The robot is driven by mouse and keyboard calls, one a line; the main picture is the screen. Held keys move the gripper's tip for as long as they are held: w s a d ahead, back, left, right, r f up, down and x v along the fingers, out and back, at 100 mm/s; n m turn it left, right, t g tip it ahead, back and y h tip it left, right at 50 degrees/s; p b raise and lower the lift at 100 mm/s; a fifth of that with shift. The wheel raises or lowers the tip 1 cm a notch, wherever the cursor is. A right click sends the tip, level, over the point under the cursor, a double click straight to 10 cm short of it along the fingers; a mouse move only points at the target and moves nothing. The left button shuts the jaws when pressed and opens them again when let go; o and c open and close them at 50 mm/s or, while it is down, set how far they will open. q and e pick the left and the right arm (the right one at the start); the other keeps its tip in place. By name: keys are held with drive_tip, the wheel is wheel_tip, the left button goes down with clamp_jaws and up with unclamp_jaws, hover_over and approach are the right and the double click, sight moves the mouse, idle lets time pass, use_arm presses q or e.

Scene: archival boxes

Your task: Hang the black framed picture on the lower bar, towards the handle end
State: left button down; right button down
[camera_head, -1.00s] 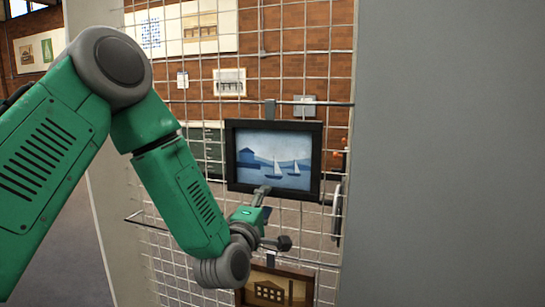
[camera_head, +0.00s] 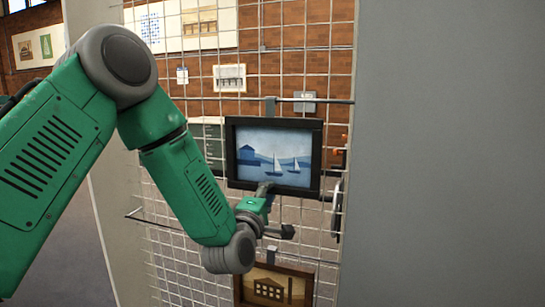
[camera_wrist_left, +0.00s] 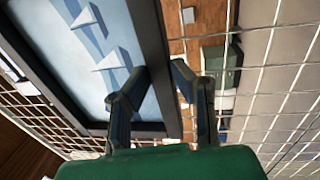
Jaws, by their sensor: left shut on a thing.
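The black framed picture (camera_head: 273,159), a blue scene with white sailboats, is upright in front of the wire mesh in the head view. A grey hook (camera_head: 270,106) above its top edge overlaps the upper bar (camera_head: 335,101); I cannot tell whether it bears on it. My left gripper (camera_head: 264,188) is shut on the picture's lower edge. In the left wrist view, the fingers (camera_wrist_left: 160,95) lie either side of the frame (camera_wrist_left: 158,45). The lower bar (camera_head: 135,215) crosses the mesh below, partly hidden by my arm. A dark handle (camera_head: 337,208) is at the mesh's right edge. My right gripper is not in view.
A brown framed picture (camera_head: 293,289) with a building hangs below the lower bar, under my left gripper. A plain grey panel (camera_head: 450,160) fills the right side. Other pictures and a brick wall show behind the mesh.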

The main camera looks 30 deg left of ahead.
sight(272, 175)
use_arm(q)
drive_tip(key=shift+r+p, duration=0.9)
drive_tip(key=shift+r, duration=0.65)
drive_tip(key=r+b+v, duration=0.1)
drive_tip(key=v, duration=0.7)
drive_tip(key=shift+s, duration=0.5)
